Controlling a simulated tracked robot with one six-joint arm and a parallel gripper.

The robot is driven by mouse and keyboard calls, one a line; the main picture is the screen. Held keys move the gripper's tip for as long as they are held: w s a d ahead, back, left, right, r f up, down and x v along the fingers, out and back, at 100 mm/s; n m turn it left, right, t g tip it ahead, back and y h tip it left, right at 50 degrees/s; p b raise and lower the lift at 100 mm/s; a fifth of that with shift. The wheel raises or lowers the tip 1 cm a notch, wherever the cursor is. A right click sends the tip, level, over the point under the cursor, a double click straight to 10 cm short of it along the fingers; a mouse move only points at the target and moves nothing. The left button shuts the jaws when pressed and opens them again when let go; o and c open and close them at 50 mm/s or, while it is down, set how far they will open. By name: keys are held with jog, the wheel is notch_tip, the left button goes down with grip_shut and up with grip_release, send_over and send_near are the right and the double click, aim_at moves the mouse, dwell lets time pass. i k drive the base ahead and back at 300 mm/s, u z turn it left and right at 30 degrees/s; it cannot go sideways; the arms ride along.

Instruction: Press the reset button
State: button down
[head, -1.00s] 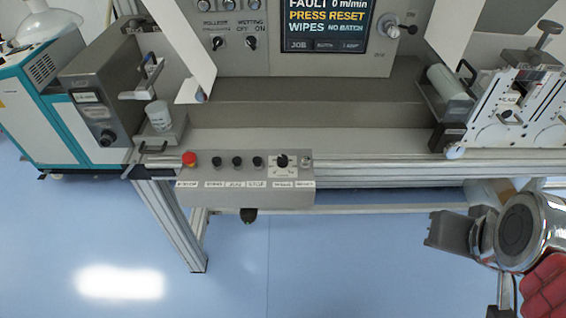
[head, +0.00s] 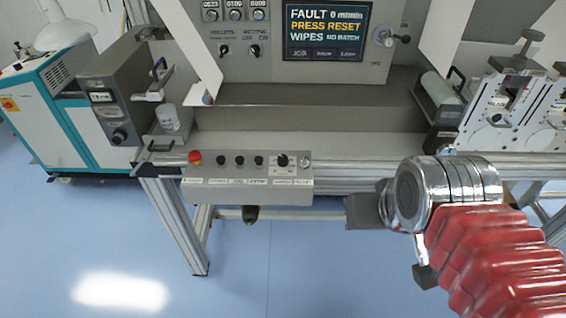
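A grey control box (head: 247,186) sits on the front rail of the machine in the head view. From left to right it carries a red mushroom button (head: 195,157), three small black buttons (head: 240,160), a black selector knob (head: 283,160) and a pale round button (head: 305,161). The labels below are too small to read surely; the rightmost may say reset. The machine's screen (head: 327,32) reads FAULT, PRESS RESET. My gripper (head: 366,211) shows as a dark grey block at the end of my arm, right of and apart from the box. Its fingers cannot be made out.
The metal rail (head: 370,168) runs along the machine's front edge. A dark fitting (head: 250,213) hangs below the box. The blue floor in front is clear.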

aim_at(305, 160)
jog(key=u, duration=1.85)
jog(key=i, duration=1)
jog(key=u, duration=0.05)
